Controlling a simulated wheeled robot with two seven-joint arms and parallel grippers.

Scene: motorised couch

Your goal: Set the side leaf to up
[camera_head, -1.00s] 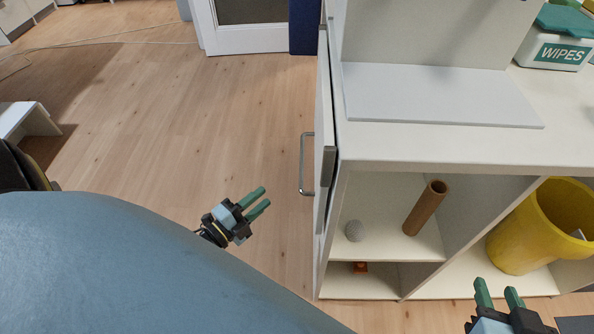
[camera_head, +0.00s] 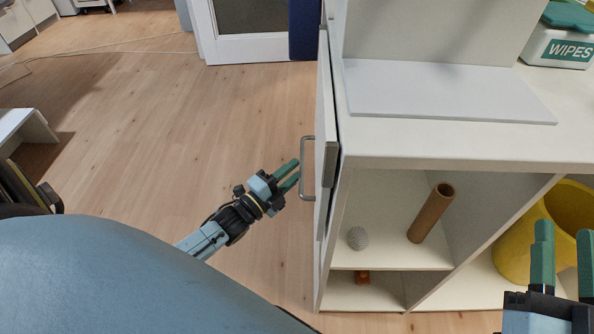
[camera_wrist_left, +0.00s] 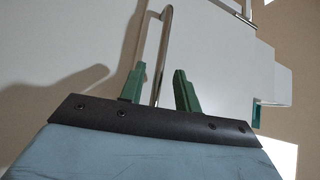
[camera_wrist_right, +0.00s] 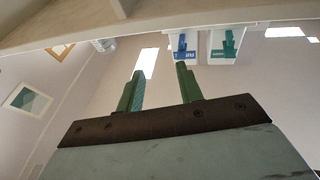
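The side leaf is the white panel (camera_head: 326,150) hanging down at the left side of the white cabinet. It carries a metal bar handle (camera_head: 306,168) on its outer face. My left gripper (camera_head: 293,174) is open at the handle's left. In the left wrist view the handle (camera_wrist_left: 163,50) runs between the two green fingers (camera_wrist_left: 160,90), which are apart and not closed on it. My right gripper (camera_head: 565,250) is open and empty in front of the cabinet's right part; its parted fingers also show in the right wrist view (camera_wrist_right: 158,88).
A pale board (camera_head: 445,92) lies on the cabinet top, with a wipes box (camera_head: 560,45) at the right. The shelves hold a brown tube (camera_head: 431,213), a grey ball (camera_head: 357,238) and a yellow bin (camera_head: 515,250). The floor left of the leaf is clear.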

